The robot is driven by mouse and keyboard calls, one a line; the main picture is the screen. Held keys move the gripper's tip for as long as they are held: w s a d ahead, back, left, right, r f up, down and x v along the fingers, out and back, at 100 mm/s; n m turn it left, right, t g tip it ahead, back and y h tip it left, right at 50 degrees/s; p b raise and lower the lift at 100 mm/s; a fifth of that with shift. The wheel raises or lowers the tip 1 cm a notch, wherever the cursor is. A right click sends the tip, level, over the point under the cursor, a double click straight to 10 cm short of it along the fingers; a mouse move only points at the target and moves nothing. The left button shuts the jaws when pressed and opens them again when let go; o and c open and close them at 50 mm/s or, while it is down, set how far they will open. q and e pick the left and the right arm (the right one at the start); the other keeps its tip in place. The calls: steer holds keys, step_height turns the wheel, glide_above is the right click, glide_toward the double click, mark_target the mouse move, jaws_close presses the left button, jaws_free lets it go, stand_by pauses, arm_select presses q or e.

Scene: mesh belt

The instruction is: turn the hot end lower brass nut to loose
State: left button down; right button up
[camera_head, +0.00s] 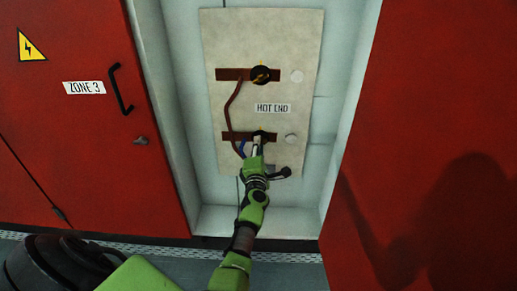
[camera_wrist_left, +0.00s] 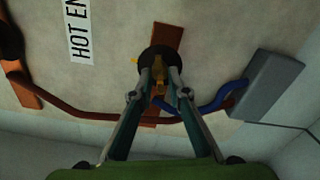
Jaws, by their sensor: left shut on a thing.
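The lower brass nut (camera_wrist_left: 159,77) sits at a dark round washer on the lower copper bar (camera_head: 233,136), below the HOT END label (camera_head: 272,107). My left gripper (camera_head: 259,140) reaches up to it from below. In the left wrist view the gripper's two fingers (camera_wrist_left: 160,83) are closed in on either side of the nut, which is partly hidden between them. The upper nut (camera_head: 261,75) sits on a black disc on the upper copper bar (camera_head: 231,74). My right gripper is in neither view.
A brown cable (camera_head: 229,107) joins the two bars at the left. A blue wire (camera_wrist_left: 212,104) runs to a grey box (camera_wrist_left: 270,84) near the gripper. Red cabinet doors (camera_head: 84,140) flank the recess, and the left one has a black handle (camera_head: 120,90).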

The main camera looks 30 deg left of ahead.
arm_select(q)
steer(key=shift+f+n+b, duration=0.2)
steer(key=shift+n+b, duration=0.25)
steer(key=shift+n, duration=1.15)
steer(key=c, duration=2.2)
jaws_free()
steer(key=shift+c, duration=0.2)
steer(key=shift+r, duration=0.1)
